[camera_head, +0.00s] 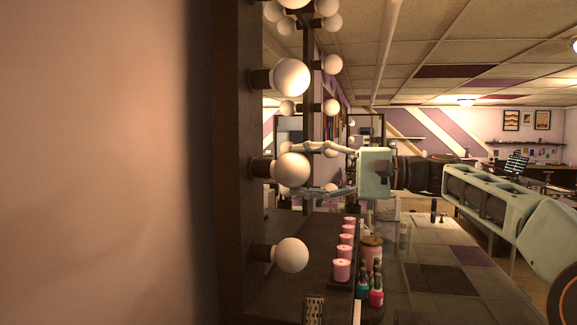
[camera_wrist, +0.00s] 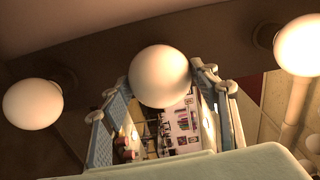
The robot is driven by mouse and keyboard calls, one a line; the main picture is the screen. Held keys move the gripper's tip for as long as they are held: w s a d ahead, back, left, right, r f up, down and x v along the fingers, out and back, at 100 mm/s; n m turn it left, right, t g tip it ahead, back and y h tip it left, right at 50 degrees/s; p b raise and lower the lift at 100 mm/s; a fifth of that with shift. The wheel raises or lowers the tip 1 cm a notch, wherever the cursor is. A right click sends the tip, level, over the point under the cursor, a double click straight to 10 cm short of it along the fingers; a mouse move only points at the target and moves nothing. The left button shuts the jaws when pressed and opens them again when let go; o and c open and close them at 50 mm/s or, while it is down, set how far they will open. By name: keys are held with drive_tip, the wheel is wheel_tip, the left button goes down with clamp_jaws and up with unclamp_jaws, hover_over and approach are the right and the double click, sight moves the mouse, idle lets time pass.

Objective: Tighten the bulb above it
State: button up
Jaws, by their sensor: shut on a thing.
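A round white bulb (camera_head: 292,169) sits in a dark socket on the mirror's dark frame (camera_head: 236,170). My gripper (camera_head: 297,170) reaches in from the right with one finger above the bulb and one below it, shut on it. In the wrist view, the same bulb (camera_wrist: 160,75) lies between the two fingers of my gripper (camera_wrist: 163,84). Another bulb (camera_head: 291,77) is above it on the frame, and a third (camera_head: 291,254) is below it. My fingers partly hide the mirror side behind the held bulb.
A counter (camera_head: 455,255) runs below my arm. Several pink cylinders (camera_head: 342,268) stand in a row on it, with small bottles (camera_head: 376,291) beside them. More bulbs show behind, near the mirror. In the wrist view, bulbs flank the held one on the left (camera_wrist: 33,103) and right (camera_wrist: 300,45).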

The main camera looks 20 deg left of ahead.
drive_tip(key=shift+r+m+p, duration=0.2)
drive_tip(key=shift+m+p, duration=0.8)
drive_tip(key=shift+m, duration=0.1)
drive_tip(key=shift+f+m+p, duration=0.1)
drive_tip(key=shift+m+p, duration=0.35)
drive_tip(key=shift+m, duration=0.15)
drive_tip(key=shift+m+p, duration=0.3)
drive_tip(key=shift+p, duration=0.25)
drive_tip(key=shift+m+p, duration=2.2)
drive_tip(key=shift+p, duration=0.75)
drive_tip(key=shift+m+p, duration=0.3)
drive_tip(key=shift+p, duration=0.45)
drive_tip(key=shift+m+p, duration=2)
drive_tip(key=shift+p, duration=1.5)
drive_tip(key=shift+m+p, duration=0.4)
drive_tip(key=shift+p, duration=0.15)
